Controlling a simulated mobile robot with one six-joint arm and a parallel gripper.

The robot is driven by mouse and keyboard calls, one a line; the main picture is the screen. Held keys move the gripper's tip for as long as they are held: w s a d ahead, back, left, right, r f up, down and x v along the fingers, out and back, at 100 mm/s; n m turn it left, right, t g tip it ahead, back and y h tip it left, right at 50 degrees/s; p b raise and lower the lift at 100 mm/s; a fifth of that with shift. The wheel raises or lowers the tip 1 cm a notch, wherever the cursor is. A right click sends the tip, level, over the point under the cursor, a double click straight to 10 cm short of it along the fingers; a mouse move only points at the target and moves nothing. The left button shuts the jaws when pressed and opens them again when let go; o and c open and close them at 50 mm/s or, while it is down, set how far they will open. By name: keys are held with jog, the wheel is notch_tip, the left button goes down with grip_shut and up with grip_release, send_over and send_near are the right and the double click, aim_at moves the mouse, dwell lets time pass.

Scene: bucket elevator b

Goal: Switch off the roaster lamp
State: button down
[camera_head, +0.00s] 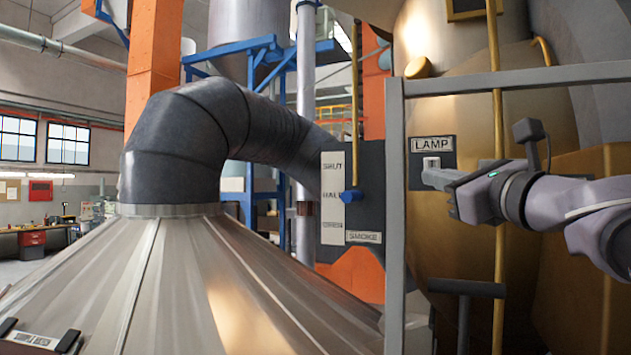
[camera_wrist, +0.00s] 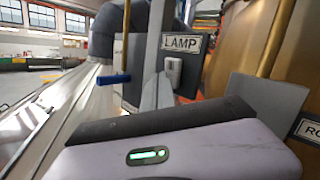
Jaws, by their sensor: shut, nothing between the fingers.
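The lamp switch is a small pale rocker (camera_head: 432,163) on a dark plate under a white "LAMP" label (camera_head: 433,145), on the brass-coloured roaster body (camera_head: 455,90). In the wrist view the switch (camera_wrist: 173,69) sits just below the "LAMP" label (camera_wrist: 182,43). My gripper (camera_head: 429,177) is shut and empty, coming in from the right. Its tips are just below the switch in the head view. In the wrist view the gripper's fingers (camera_wrist: 157,93) point toward the switch plate, beside and below the switch. I cannot tell whether they touch it or which way the rocker is pressed.
A grey frame post (camera_head: 394,220) and rail (camera_head: 520,78) stand in front of the roaster. A yellow vertical pipe (camera_head: 497,130) runs behind my wrist. Left of the post is a smoke-damper panel (camera_head: 363,165) with a blue-knobbed lever (camera_head: 350,195). A metal hood (camera_head: 180,280) fills the lower left.

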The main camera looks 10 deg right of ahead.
jog(key=shift+s+a+r, duration=0.1)
jog(key=shift+s+a, duration=0.25)
jog(key=shift+s, duration=0.15)
jog(key=shift+s+a+r, duration=0.2)
jog(key=shift+s+a, duration=0.5)
jog(key=shift+s, duration=0.35)
jog(key=shift+s+a+r, duration=0.15)
jog(key=shift+s+a, duration=0.5)
jog(key=shift+s, duration=0.35)
jog(key=shift+w, duration=0.1)
